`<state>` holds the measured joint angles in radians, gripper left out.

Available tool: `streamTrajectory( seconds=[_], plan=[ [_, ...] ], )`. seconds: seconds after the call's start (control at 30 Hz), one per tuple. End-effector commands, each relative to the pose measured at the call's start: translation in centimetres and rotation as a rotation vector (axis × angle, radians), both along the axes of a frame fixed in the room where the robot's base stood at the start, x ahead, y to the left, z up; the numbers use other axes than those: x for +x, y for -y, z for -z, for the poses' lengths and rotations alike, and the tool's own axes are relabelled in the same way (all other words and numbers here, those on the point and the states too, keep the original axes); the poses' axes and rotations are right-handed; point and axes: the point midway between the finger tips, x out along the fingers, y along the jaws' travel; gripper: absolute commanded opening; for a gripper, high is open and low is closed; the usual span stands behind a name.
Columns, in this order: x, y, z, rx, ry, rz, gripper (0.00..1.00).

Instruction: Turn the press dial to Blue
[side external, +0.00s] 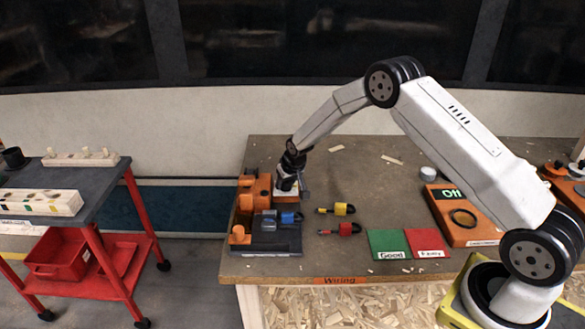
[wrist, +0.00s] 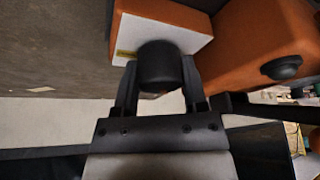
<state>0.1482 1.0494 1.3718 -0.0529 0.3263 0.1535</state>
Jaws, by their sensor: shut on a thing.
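The press (side external: 256,190) is an orange block with a dark base at the left end of the table in the side view. My gripper (side external: 287,184) is at its right side. In the wrist view, the black round dial (wrist: 159,68) stands out from a white panel (wrist: 190,44) on an orange housing. My gripper's fingers (wrist: 160,72) lie on both sides of the dial, shut on it. A small yellow label (wrist: 125,53) shows left of the dial. Any blue mark and the dial's pointer are hidden or too small to tell.
Blue (side external: 289,217), yellow (side external: 341,209) and red (side external: 347,229) plug-like pieces lie near the press. Green (side external: 388,244) and red (side external: 427,242) pads and an orange box reading "Off" (side external: 461,214) are further right. The table's back middle is mostly clear.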

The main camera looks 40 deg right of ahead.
Motion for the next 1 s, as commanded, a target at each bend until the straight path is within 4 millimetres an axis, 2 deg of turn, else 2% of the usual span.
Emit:
streamTrajectory(
  seconds=[1.0],
  plan=[
    [-0.11, -0.17, 0.11, 0.000, -0.004, 0.504, 0.00]
  ],
)
